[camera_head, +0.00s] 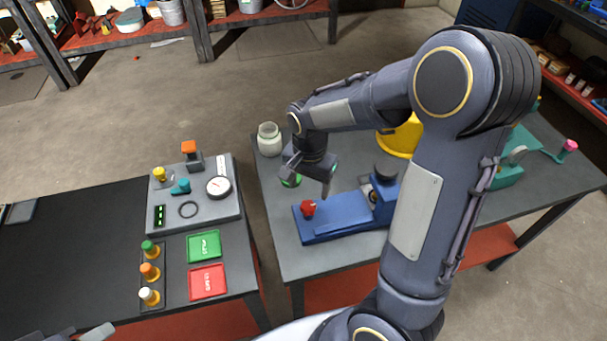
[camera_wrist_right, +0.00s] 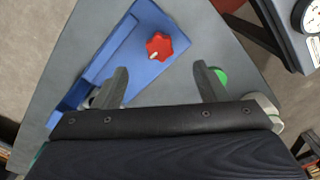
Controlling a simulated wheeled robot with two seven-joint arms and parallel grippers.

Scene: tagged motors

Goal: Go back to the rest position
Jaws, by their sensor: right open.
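My right gripper (camera_head: 306,182) is open and empty above the grey right table (camera_head: 273,215), near the left end of a blue fixture (camera_head: 338,216) with a red knob (camera_head: 308,208). In the right wrist view my open fingers (camera_wrist_right: 160,75) stand apart, with the red knob (camera_wrist_right: 158,46) and the blue fixture (camera_wrist_right: 128,58) beyond them. A green round thing (camera_head: 291,181) lies partly hidden under the gripper; a green edge (camera_wrist_right: 221,77) shows beside one finger. At the bottom left of the head view, only a bit of my left gripper (camera_head: 98,332) shows.
A grey panel (camera_head: 215,210) with a gauge, green card (camera_head: 204,246), red card (camera_head: 208,282) and several coloured-top motors (camera_head: 150,272) are on the left table. A jar (camera_head: 269,139) and yellow object (camera_head: 400,138) stand on the right table. A gap separates the tables.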

